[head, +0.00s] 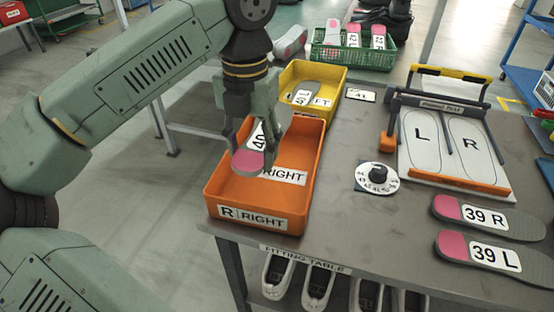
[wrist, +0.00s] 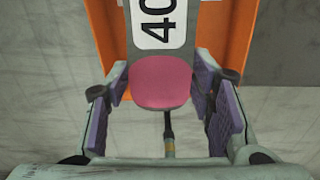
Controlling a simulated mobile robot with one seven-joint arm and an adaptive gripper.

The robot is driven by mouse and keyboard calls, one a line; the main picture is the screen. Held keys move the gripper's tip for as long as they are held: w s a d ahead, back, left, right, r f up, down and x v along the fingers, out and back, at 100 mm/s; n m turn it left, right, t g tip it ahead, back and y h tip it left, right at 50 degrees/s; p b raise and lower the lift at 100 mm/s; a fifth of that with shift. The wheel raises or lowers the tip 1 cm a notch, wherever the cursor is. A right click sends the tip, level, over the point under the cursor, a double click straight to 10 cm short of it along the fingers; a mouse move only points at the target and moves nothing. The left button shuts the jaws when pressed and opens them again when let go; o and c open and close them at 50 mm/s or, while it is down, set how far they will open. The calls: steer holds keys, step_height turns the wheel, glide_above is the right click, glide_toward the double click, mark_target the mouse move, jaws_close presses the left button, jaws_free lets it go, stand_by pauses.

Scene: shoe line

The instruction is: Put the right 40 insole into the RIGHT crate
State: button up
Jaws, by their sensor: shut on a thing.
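The 40 insole (head: 249,159), grey with a pink heel and a white label, hangs in my gripper (head: 252,140) above the orange RIGHT crate (head: 262,222). The label reads 40; the letter after it is hidden. In the wrist view the insole's pink heel (wrist: 161,82) lies between the purple pads of my gripper (wrist: 163,110), and the crate's orange wall (wrist: 240,45) shows behind. My gripper is shut on the insole. The crate has R RIGHT on its front and a RIGHT label inside.
The yellow LEFT crate (head: 330,79) stands behind and holds an insole. Insoles 39 R (head: 487,219) and 39 L (head: 492,254) lie at the table's right front. A dial (head: 377,178) and an L/R fitting board (head: 445,145) stand right of the crate. A green basket (head: 352,56) is at the back.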

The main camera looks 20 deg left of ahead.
mark_target(256, 196)
step_height(256, 196, down, 10)
steer(key=shift+r+p, duration=0.1)
steer(key=shift+p, duration=0.25)
steer(key=shift+f, duration=0.2)
steer(key=o, duration=1.1)
steer(key=shift+c, duration=0.2)
steer(key=shift+r, duration=0.1)
step_height(256, 196, up, 12)
steer(key=shift+r, duration=0.1)
